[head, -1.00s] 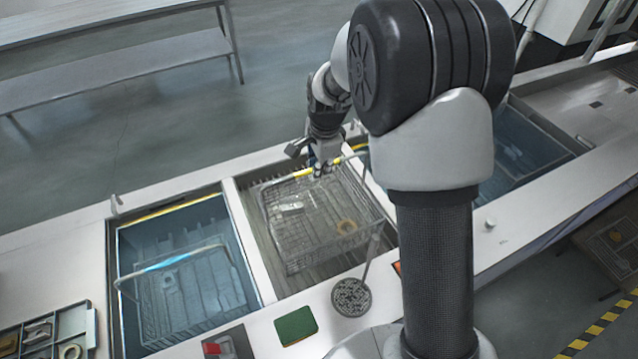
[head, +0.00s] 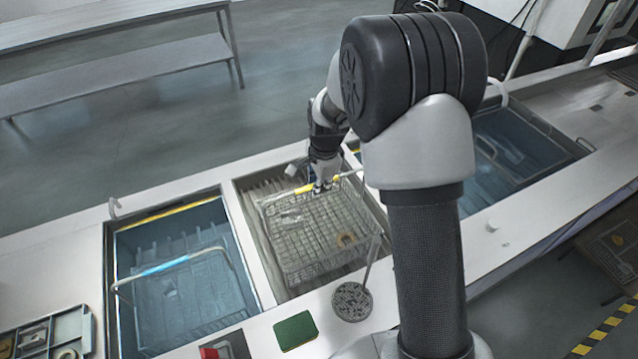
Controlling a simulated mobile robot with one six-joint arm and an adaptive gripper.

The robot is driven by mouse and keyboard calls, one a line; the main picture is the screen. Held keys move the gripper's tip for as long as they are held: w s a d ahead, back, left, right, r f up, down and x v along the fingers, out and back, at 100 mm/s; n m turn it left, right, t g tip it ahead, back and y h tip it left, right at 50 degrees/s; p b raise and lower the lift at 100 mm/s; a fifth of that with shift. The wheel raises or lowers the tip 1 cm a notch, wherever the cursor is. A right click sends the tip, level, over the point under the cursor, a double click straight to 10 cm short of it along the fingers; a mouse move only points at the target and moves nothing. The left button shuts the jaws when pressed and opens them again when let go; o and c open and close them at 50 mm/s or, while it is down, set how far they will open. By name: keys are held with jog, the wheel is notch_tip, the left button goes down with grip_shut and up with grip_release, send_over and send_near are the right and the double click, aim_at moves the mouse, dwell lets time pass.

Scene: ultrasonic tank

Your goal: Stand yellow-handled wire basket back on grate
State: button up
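The yellow-handled wire basket (head: 305,240) is in the middle bay, roughly level, with a ring-shaped brass-coloured part and pale pieces in it. Its yellow grip (head: 304,190) is at the top of the wire handle. My gripper (head: 321,187) comes down from above and is shut on this handle; the fingers are small and partly hidden. The slatted grate (head: 252,200) shows around and under the basket. I cannot tell whether the basket's bottom touches it.
A blue-handled basket (head: 172,264) stands in the left water tank (head: 112,300). Another water-filled tank (head: 530,150) is at the right. A round perforated disc (head: 352,302) and a green pad (head: 295,330) are on the front ledge. A parts tray (head: 85,322) is at lower left.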

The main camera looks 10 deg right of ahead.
jog(key=o, duration=0.3)
jog(key=shift+o, duration=0.2)
jog(key=s+r+n+p, duration=0.1)
jog(key=s+r, duration=0.2)
jog(key=r, duration=0.6)
jog(key=s+r+n+p, duration=0.2)
jog(key=s+r, duration=0.2)
jog(key=r, duration=0.5)
jog(key=s+r+n+t, duration=0.1)
jog(key=s+r+n, duration=0.2)
jog(key=s, duration=0.9)
jog(key=s+r+n+t, duration=0.1)
jog(key=s+r+n, duration=0.2)
jog(key=s+n, duration=0.6)
jog(key=s, duration=0.3)
jog(key=shift+n+t, duration=0.3)
jog(key=shift+n, duration=0.1)
jog(key=shift+f+b, duration=0.15)
jog(key=shift+b, duration=0.2)
